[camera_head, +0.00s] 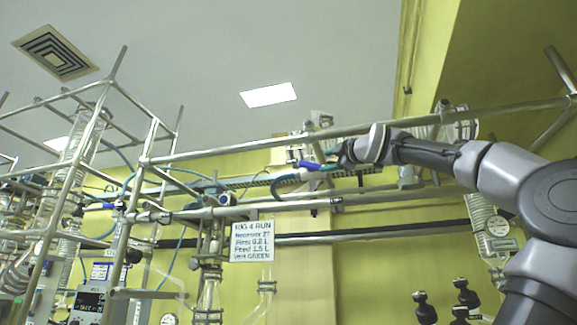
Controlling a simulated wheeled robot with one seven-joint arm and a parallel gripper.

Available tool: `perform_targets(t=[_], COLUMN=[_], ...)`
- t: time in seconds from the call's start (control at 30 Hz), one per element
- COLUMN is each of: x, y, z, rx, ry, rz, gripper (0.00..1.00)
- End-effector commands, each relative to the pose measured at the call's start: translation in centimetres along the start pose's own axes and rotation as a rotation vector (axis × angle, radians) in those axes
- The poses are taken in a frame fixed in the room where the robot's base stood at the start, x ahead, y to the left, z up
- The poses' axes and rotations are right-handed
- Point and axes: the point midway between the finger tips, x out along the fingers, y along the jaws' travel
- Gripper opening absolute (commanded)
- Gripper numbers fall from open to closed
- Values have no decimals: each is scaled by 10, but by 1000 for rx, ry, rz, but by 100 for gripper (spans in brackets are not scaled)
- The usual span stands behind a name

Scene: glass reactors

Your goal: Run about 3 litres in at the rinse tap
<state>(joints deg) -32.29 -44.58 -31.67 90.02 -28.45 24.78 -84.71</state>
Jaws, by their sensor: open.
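My gripper (338,160) is at the end of my grey and white arm, which reaches in from the right. It is high up, just right of a small blue handle (309,165). The jaws are small and partly hidden by my wrist; I cannot tell whether they touch the handle. I cannot tell which of these is the rinse tap. Glassware (208,290) hangs below the rail; no liquid level can be read.
A metal pipe frame (150,160) fills the left and crosses behind my arm. A hand-lettered card (252,241) headed "RIG 4 RUN" lists a feed of 1.5 L and vent green.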

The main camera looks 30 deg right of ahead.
Motion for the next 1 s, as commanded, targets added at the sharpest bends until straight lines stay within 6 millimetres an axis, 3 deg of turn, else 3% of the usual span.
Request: perform_targets(t=[0.17,0.6,0.8,1.0], x=[17,94,107,108], y=[-2,-1,0,0], z=[2,1,1,2], rx=[-1,1,-1,0], ry=[0,1,0,0], rz=[-3,-1,0,0], gripper=[57,57,57,57])
